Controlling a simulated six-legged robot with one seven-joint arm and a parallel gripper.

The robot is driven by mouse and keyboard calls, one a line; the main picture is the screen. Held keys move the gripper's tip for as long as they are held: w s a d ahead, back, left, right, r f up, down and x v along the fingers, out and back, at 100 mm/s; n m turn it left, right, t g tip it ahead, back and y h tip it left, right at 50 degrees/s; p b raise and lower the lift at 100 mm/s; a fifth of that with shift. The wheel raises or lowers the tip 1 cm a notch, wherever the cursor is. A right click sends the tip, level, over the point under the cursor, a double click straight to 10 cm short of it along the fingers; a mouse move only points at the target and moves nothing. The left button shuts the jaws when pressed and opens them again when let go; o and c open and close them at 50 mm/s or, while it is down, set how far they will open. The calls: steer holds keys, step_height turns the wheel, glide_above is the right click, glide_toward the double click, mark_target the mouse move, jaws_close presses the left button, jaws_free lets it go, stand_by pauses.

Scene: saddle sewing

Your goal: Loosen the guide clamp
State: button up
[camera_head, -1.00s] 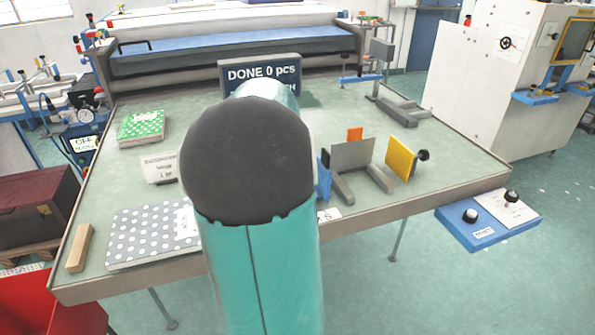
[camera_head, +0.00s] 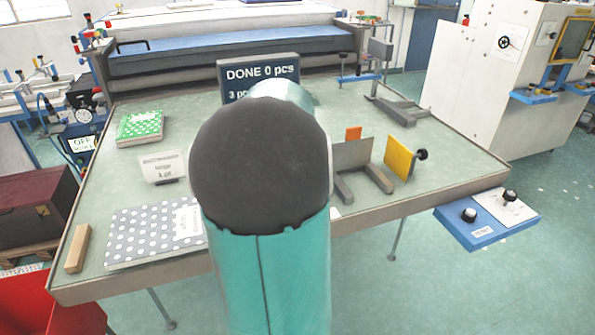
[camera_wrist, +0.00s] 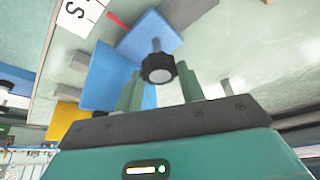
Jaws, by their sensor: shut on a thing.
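In the wrist view, a black clamp knob (camera_wrist: 158,68) on a grey screw stands out from a blue guide plate (camera_wrist: 105,80). My gripper (camera_wrist: 161,72) has one green finger on each side of the knob and is shut on it. In the head view my arm hides my gripper, this knob and the blue plate. Another black knob (camera_head: 421,154) sits on a yellow plate (camera_head: 398,158) to the right; the yellow plate also shows in the wrist view (camera_wrist: 62,120).
A grey bracket (camera_head: 352,158) with an orange tab stands left of the yellow plate. A polka-dot pad (camera_head: 145,238), green book (camera_head: 140,127) and wooden block (camera_head: 78,248) lie on the table's left. A display (camera_head: 236,82) reads "DONE 0 pcs". A blue control box (camera_head: 482,235) is at the right edge.

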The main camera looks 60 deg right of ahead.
steer(key=o, duration=1)
steer(key=shift+r, duration=0.15)
steer(key=v, duration=1.3)
steer(key=shift+a+r, duration=0.1)
steer(key=shift+r, duration=0.15)
steer(key=shift+a, duration=0.1)
